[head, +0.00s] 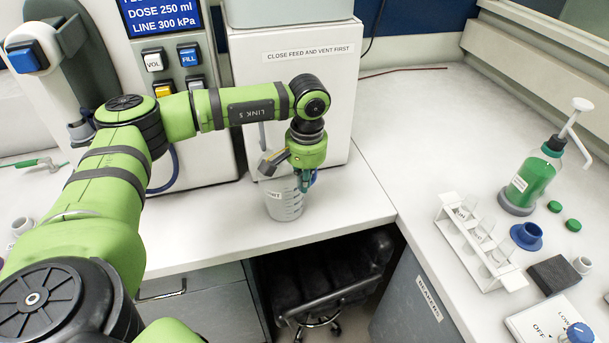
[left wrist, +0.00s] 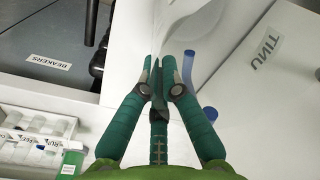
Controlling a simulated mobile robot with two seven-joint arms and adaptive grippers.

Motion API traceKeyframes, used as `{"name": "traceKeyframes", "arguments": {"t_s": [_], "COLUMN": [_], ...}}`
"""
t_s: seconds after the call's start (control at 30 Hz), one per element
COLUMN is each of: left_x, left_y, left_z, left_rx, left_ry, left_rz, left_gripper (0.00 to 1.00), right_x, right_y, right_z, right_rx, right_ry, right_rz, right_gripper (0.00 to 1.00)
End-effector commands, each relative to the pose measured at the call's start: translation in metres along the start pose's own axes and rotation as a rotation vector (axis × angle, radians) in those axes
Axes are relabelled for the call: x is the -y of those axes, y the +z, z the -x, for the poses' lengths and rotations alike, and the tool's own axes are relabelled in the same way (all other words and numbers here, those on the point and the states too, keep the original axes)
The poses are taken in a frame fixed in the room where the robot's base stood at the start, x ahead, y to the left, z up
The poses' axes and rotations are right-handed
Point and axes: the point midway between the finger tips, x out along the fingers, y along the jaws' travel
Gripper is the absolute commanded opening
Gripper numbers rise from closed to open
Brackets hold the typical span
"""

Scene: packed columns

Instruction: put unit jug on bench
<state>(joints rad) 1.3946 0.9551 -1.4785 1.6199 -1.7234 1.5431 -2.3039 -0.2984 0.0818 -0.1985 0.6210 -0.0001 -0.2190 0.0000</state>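The unit jug (head: 284,204) is a pale, translucent, graduated jug with a small label. In the head view it is upright over the front part of the left bench (head: 215,232), below the dispenser. I cannot tell whether its base touches the bench. My left gripper (head: 305,182) is at the jug's upper right side, with its teal fingers pointing down. In the left wrist view the fingers (left wrist: 158,70) are drawn close together around something pale, apparently part of the jug. A label reading UNIT shows upside down there. My right gripper is not in view.
A black chair (head: 330,277) is under the bench. The bench right of the jug is clear.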

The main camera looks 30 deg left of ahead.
Motion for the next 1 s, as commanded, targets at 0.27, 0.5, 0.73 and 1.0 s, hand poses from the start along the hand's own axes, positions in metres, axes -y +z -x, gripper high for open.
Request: {"name": "traceKeyframes", "arguments": {"t_s": [0.27, 0.5, 0.73, 1.0], "left_x": [-0.001, -0.001, -0.001, -0.001], "left_y": [0.000, 0.000, 0.000, -0.001], "left_z": [-0.002, -0.004, -0.004, 0.021], "left_rx": [-0.001, 0.000, 0.000, -0.006], "left_ry": [0.001, 0.000, 0.001, 0.003], "left_rz": [0.000, 0.000, 0.000, 0.000], "left_gripper": [0.00, 0.29, 0.29, 0.29], "right_x": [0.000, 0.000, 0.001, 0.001], "right_y": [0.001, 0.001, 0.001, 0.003], "right_z": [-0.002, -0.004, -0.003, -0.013], "right_rx": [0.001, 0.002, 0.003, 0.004], "right_ry": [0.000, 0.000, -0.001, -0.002], "right_rz": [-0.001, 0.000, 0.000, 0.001], "right_gripper": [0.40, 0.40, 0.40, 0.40]}}
